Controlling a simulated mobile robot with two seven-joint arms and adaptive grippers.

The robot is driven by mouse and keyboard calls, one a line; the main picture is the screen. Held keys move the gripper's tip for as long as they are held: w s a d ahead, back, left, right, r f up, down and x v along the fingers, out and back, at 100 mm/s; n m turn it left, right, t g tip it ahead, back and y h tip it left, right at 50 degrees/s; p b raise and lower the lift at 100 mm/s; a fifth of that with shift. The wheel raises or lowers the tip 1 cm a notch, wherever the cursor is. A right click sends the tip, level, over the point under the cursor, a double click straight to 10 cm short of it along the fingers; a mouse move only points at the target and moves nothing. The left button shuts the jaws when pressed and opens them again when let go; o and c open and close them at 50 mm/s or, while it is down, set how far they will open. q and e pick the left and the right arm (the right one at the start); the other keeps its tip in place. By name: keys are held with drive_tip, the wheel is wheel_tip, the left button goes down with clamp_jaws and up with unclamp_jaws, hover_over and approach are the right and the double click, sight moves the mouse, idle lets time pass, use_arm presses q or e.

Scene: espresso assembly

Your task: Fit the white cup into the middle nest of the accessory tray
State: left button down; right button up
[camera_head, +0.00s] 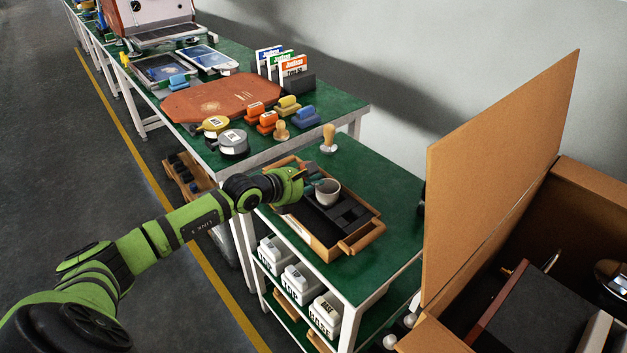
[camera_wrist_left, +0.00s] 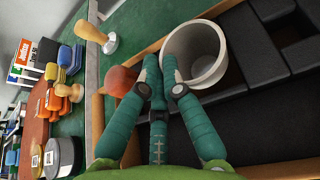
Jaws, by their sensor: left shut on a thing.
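The white cup (camera_head: 328,192) is at the far part of the wooden accessory tray (camera_head: 300,227), on the green table. It also shows in the left wrist view (camera_wrist_left: 194,52), open end towards the camera and empty. My left gripper (camera_head: 309,187) reaches in from the left and is shut on the cup's near side. In the left wrist view its teal fingers (camera_wrist_left: 161,72) meet the cup's wall. Black compartments and blocks fill the tray beside the cup. The cup's base is hidden, so I cannot tell whether it touches the tray floor. My right gripper is not in view.
A wooden-handled tamper (camera_head: 328,139) stands behind the tray. A higher table to the left holds stamps, tins (camera_head: 233,142) and a reddish-brown board (camera_head: 215,98). A large open cardboard box (camera_head: 490,180) stands at right. Green tabletop (camera_head: 385,190) is clear right of the tray.

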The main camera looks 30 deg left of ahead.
use_arm(q)
drive_tip(key=shift+f, duration=0.4)
idle(0.5)
idle(0.7)
drive_tip(key=c, duration=1.3)
unclamp_jaws()
drive_tip(key=shift+c, duration=0.2)
drive_tip(key=shift+s, duration=0.1)
drive_tip(key=shift+s+a+r+p, duration=0.15)
drive_tip(key=shift+s+r+p, duration=0.15)
drive_tip(key=shift+s+p, duration=0.15)
drive_tip(key=shift+p+v, duration=2.3)
drive_tip(key=shift+v, duration=0.15)
drive_tip(key=shift+f, duration=0.1)
